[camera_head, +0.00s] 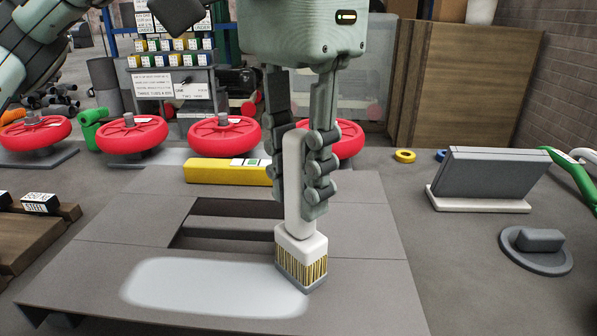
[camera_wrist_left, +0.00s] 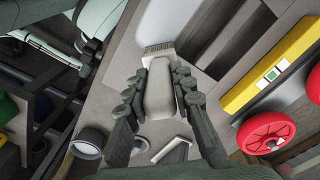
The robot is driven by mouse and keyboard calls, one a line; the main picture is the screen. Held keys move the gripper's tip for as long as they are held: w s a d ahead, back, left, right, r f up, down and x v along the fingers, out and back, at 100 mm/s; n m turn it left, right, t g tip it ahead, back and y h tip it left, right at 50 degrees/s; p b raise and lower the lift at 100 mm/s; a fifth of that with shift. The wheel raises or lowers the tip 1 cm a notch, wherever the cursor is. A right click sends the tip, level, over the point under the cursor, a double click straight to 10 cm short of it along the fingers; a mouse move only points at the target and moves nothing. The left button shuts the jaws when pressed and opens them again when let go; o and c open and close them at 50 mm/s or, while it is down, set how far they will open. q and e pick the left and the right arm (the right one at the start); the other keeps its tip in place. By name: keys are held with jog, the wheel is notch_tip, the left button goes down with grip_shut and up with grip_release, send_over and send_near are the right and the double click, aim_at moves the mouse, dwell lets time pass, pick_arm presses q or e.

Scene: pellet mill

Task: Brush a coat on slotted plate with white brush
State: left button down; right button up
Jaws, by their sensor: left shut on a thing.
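My left gripper (camera_head: 306,170) is shut on the white brush (camera_head: 300,245), held upright with its bristles down. The bristle end is at the right end of a pale coated strip (camera_head: 200,287) on the slotted plate (camera_head: 115,232); it appears to touch the plate. The plate is grey, with dark rectangular slots behind the strip. In the left wrist view the fingers (camera_wrist_left: 160,90) close around the brush handle (camera_wrist_left: 159,95), and the bristles show beyond it at the top. My right gripper is not in view.
A yellow bar (camera_head: 215,171) lies behind the slots. Several red wheels (camera_head: 225,135) stand along the back. A grey tablet-like panel on a white base (camera_head: 478,204) and a grey round-based item (camera_head: 537,250) are at the right. Wooden blocks (camera_head: 30,240) lie at the left.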

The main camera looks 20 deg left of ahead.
pick_arm(q)
jog(key=shift+s+d, duration=0.15)
jog(key=shift+s, duration=0.45)
jog(key=shift+s+d, duration=0.15)
jog(key=shift+s, duration=0.4)
jog(key=shift+a, duration=0.1)
jog(key=s+a, duration=0.2)
jog(key=a, duration=0.6)
jog(key=s+a, duration=0.2)
jog(key=a, duration=0.6)
jog(key=shift+s+a, duration=0.4)
jog(key=shift+s, duration=0.1)
dwell(0.4)
jog(key=shift+s+d, duration=0.2)
jog(key=shift+s, duration=0.35)
jog(key=shift+s+d, duration=0.2)
jog(key=shift+s, duration=0.3)
jog(key=shift+d, duration=0.1)
